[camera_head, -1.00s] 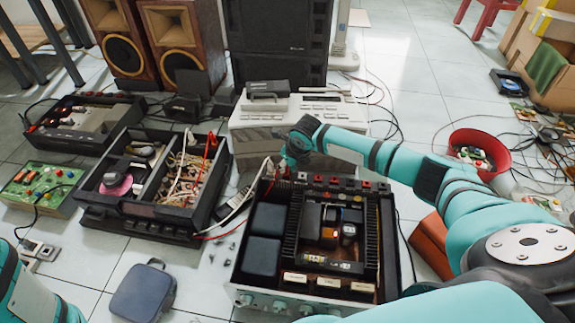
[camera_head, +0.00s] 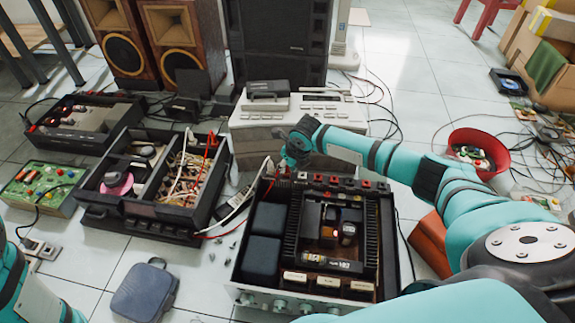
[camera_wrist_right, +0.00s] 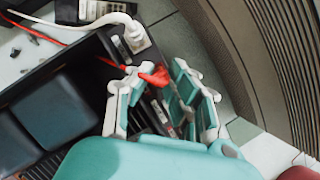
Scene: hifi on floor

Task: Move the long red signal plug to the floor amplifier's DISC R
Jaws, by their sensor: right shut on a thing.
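The floor amplifier (camera_head: 390,240) stands open-topped at bottom centre, with a row of red and dark sockets along its back edge. My right gripper (camera_head: 284,168) is at its back left corner. In the right wrist view, my right gripper (camera_wrist_right: 160,95) is shut on a red plug (camera_wrist_right: 154,76), whose tip shows between the fingers at the amplifier's edge (camera_wrist_right: 85,60). A red lead runs left from it. I cannot tell whether the plug is seated in a socket, and the DISC R label is not readable. Of my left arm only links show at bottom left.
A white plug (camera_wrist_right: 136,38) with a thick white cable sits at the amplifier's corner beside the gripper. A pale hifi unit (camera_head: 250,125) stands close behind. An open black case (camera_head: 115,222) with wires is left. A dark pouch (camera_head: 145,292) lies on the floor.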

